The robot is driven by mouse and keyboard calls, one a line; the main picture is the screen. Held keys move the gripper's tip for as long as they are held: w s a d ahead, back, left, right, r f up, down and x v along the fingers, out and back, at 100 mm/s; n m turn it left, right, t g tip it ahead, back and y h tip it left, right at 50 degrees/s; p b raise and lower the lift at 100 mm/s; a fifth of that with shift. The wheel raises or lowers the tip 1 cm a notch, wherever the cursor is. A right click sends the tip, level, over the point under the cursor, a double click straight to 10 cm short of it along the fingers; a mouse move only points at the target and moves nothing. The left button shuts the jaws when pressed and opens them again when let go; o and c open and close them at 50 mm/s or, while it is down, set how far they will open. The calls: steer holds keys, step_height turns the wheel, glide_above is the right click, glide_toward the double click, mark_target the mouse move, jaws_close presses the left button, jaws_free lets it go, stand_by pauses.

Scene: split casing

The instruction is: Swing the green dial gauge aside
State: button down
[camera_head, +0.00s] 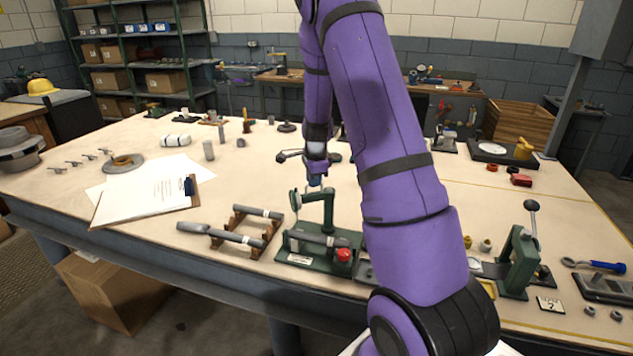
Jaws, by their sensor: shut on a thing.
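The green dial gauge (327,208) stands on a green base (300,258) near the front edge of the table, with its arm reaching left to a small round dial (295,203). A grey shaft (318,239) lies across the base under the gauge, with a red knob (344,255) at the right end. My gripper (315,181) comes down from above and is shut on the top of the gauge's arm. The fingers are small here, and the exact contact is hard to see.
Left of the base, grey shafts (222,234) rest on a brown wooden rack. A clipboard (145,203) with papers lies further left. A green lever press (519,262) stands at the right. My purple arm hides the table just right of the gauge. The table behind the rack is mostly clear.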

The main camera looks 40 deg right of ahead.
steer(key=shift+w+d+m+g+h, duration=0.15)
steer(key=shift+w+d+m, duration=0.2)
steer(key=shift+m, duration=0.7)
steer(key=shift+w+d+m+g+h, duration=0.15)
steer(key=shift+w+m, duration=0.3)
steer(key=shift+m, duration=0.55)
steer(key=shift+w+d+m+g+h, duration=0.1)
steer(key=shift+w+d+m+h, duration=0.2)
steer(key=shift+m, duration=0.75)
steer(key=shift+w, duration=0.15)
steer(key=c, duration=1.2)
jaws_free()
steer(key=v, duration=1.1)
steer(key=shift+d, duration=0.15)
steer(key=shift+f, duration=0.1)
